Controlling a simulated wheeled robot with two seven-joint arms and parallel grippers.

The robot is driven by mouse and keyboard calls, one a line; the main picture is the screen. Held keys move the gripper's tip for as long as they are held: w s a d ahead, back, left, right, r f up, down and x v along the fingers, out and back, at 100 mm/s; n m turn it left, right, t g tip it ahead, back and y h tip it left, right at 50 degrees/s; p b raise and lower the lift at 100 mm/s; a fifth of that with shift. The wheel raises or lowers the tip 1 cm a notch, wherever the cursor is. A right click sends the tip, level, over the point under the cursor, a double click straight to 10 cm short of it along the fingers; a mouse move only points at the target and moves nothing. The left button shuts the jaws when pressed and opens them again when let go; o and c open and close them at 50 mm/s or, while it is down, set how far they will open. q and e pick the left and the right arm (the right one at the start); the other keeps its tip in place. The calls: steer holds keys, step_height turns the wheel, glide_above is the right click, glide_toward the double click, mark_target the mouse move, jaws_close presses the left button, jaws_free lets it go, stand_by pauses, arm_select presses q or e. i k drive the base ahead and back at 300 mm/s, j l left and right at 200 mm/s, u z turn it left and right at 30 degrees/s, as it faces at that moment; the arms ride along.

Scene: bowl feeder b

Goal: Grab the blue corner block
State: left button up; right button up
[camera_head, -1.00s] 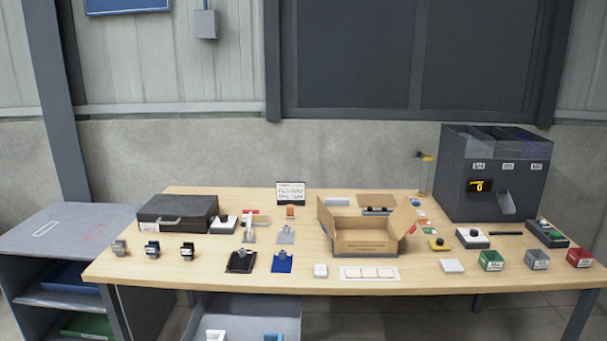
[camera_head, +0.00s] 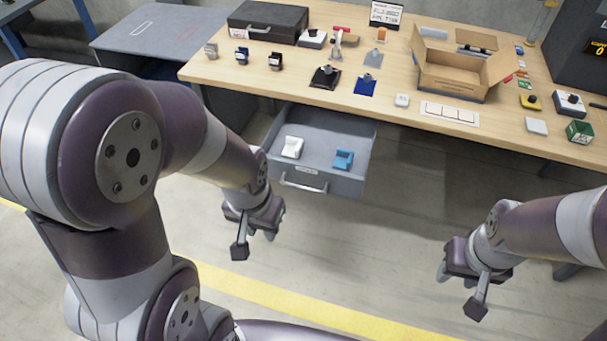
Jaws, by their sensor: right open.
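The blue corner block (camera_head: 343,159) lies in the open drawer (camera_head: 361,183) under the table, on its right side. A white block of similar shape (camera_head: 292,147) lies in the same drawer to the left. My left gripper (camera_head: 256,241) is below and to the left of the drawer in the picture, apart from both blocks, with its fingers spread and nothing between them. My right gripper (camera_head: 459,287) is open and empty over the floor, to the lower right of the drawer.
The drawer has a front handle (camera_head: 303,185). The table (camera_head: 420,135) above carries an open cardboard box (camera_head: 452,80), a black case (camera_head: 268,22), a blue plate (camera_head: 366,86) and several small parts. The floor between my grippers is clear.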

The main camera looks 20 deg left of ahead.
mark_target(343, 161)
steer(key=z, duration=0.7)
steer(key=i+j+z, duration=0.1)
steer(key=j+z, duration=0.25)
steer(key=z, duration=0.15)
steer(key=j+z, duration=0.35)
steer(key=z, duration=0.15)
steer(key=j+z, duration=0.5)
steer(key=k+j+z, duration=0.1)
steer(key=z, duration=0.4)
steer(key=k+j, duration=0.15)
steer(key=j, duration=0.2)
steer(key=k+j+z, duration=0.1)
steer(key=j, duration=0.25)
steer(key=k+j, duration=0.25)
steer(key=k+j+z, duration=0.1)
steer(key=j, duration=0.35)
steer(key=k, duration=0.1)
